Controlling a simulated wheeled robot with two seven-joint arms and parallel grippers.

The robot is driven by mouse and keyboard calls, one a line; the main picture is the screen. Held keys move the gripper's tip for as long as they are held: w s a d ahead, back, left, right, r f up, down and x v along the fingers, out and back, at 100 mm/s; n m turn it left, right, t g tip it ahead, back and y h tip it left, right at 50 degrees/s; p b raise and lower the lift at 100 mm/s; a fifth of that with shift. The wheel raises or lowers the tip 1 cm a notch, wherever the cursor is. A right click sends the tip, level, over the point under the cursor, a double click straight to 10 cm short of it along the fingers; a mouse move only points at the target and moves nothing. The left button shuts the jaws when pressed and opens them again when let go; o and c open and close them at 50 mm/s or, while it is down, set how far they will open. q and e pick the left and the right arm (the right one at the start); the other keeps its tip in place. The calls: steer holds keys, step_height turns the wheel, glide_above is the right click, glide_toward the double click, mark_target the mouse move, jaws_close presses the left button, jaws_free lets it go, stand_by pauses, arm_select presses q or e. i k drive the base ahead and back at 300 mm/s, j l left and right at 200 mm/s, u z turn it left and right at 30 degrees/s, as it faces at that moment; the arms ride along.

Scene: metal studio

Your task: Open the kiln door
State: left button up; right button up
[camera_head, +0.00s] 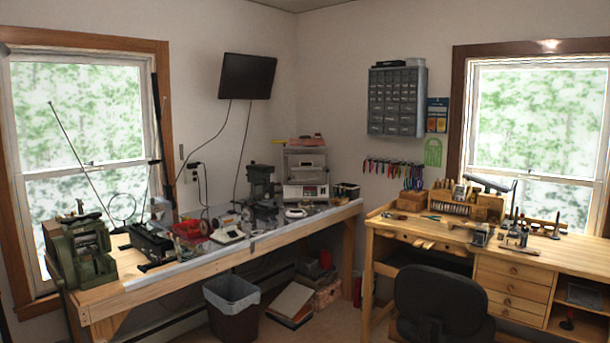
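A small pale box-shaped appliance (305,168), which looks like the kiln, stands at the far end of the left workbench near the room corner. Its front faces me, with a lighter control panel along the bottom. The front looks closed, but it is too small to be sure, and I cannot make out a handle. Some small items lie on its top. Neither of my grippers is in view.
The long workbench (180,268) holds a green machine (80,250), a dark drill-press-like machine (261,183) left of the kiln, and small tools. A bin (232,318) stands below. A wooden desk (540,256) and dark chair (442,298) are at right. Some floor shows between them.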

mark_target(295, 161)
steer(key=i+z, duration=0.25)
steer(key=i, duration=1.05)
